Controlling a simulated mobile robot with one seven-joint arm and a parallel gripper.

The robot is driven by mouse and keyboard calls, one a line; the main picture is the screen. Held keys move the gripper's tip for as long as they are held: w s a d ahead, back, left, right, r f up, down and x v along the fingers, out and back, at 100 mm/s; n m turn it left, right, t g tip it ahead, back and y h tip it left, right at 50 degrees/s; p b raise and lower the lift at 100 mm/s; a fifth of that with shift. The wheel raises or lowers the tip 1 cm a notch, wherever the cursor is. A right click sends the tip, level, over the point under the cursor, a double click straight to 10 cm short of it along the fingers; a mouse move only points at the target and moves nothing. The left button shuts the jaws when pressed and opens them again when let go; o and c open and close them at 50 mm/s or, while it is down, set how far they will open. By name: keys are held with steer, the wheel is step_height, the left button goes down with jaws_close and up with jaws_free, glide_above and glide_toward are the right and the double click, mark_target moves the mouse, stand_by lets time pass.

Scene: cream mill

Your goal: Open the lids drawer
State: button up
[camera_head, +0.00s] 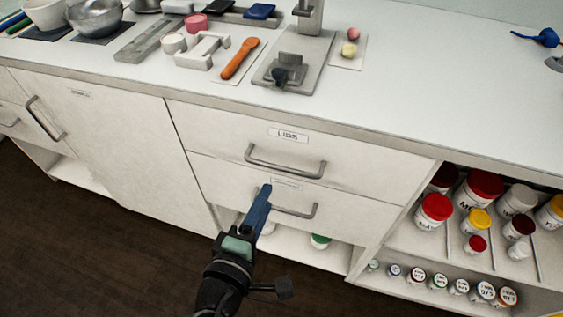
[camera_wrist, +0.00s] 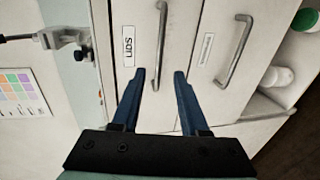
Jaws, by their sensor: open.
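The lids drawer (camera_head: 238,137) is the upper drawer, with a label reading "LIDS" (camera_head: 288,135) and a grey bar handle (camera_head: 285,162) below it. It looks shut, flush with the cabinet front. My gripper (camera_head: 262,192) is in front of the lower drawer (camera_head: 350,205) and partly covers that drawer's handle (camera_head: 295,210). In the wrist view, my gripper (camera_wrist: 158,75) has its two blue fingers apart with nothing between them. The lids handle (camera_wrist: 160,45) lies ahead of the gap between the fingertips. I cannot tell the exact distance to it.
Open shelves with several lidded jars (camera_head: 434,212) stand at the right. A cupboard door (camera_head: 105,140) is at the left. The dark floor in front is clear.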

mark_target(282, 166)
steer(key=b+x, duration=0.1)
steer(key=x, duration=1)
steer(key=shift+r, duration=0.1)
jaws_close()
stand_by(1.0)
